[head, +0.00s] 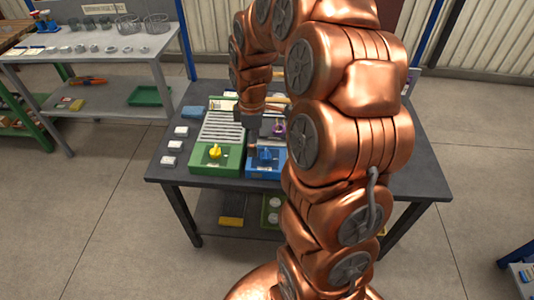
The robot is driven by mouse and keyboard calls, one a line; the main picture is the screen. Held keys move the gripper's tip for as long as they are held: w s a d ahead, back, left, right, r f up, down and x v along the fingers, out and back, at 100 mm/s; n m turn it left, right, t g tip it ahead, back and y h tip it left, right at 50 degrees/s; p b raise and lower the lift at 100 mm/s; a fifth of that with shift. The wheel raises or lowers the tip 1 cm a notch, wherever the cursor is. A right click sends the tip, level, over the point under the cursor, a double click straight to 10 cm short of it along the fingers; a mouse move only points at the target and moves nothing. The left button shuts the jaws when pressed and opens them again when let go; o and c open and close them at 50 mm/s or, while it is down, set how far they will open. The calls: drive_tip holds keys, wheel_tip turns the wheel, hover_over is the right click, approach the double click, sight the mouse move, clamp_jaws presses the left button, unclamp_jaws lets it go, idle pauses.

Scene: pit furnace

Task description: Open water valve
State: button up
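A blue box (254,170) with a blue valve handle (265,153) on top sits on the dark table. A green box (205,164) with a yellow valve handle (215,151) stands beside it on the left. My gripper (253,122) hangs pointing down, just behind and above the blue box in the picture. Its fingers are small and dark here, and I cannot tell whether they are open or touch anything. My copper arm hides the right side of the blue box.
The dark table (171,177) also holds a slatted grey panel (222,127) and several small white labelled blocks at its left edge. A grey shelf bench (85,50) with glass vessels stands at the back left. The concrete floor is clear at the front left.

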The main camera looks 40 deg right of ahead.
sight(267, 152)
drive_tip(key=w+d+f, duration=0.1)
drive_tip(key=d+f, duration=0.1)
drive_tip(key=w+d+f+n, duration=0.1)
drive_tip(key=w+d+f, duration=0.1)
drive_tip(key=d, duration=0.1)
drive_tip(key=w+d+f+n, duration=0.1)
drive_tip(key=d+f, duration=0.1)
drive_tip(key=shift+w+d, duration=0.2)
drive_tip(key=shift+d, duration=0.15)
drive_tip(key=shift+f+p, duration=0.8)
drive_tip(key=shift+f, duration=3.1)
drive_tip(key=c, duration=0.9)
